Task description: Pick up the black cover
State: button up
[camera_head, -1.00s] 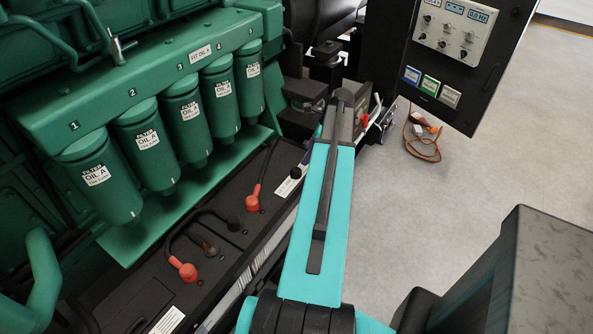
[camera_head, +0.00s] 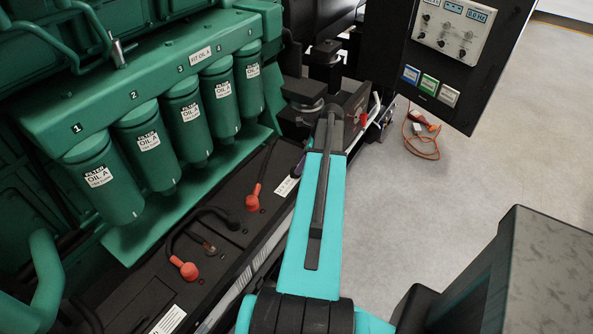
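Black terminal covers sit on the dark battery tops below the green oil filters. One black cover (camera_head: 234,222) is at the end of a black cable, between two red covers (camera_head: 186,270) (camera_head: 253,203). Another small dark shape (camera_head: 296,171) shows beside my arm, partly hidden by it. I cannot tell which black cover the task names. My turquoise arm link reaches up from the bottom centre over the right edge of the batteries.
Several green oil filters (camera_head: 157,148) hang over the left side of the batteries (camera_head: 215,240). A black control panel (camera_head: 447,70) stands at the upper right. An orange cable (camera_head: 424,152) lies on the floor.

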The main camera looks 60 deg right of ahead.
jog(key=shift+w+f, duration=0.1)
jog(key=shift+p+x, duration=0.95)
jog(key=shift+x, duration=0.25)
jog(key=shift+p+x, duration=0.3)
jog(key=shift+x, duration=1)
jog(key=c, duration=1.1)
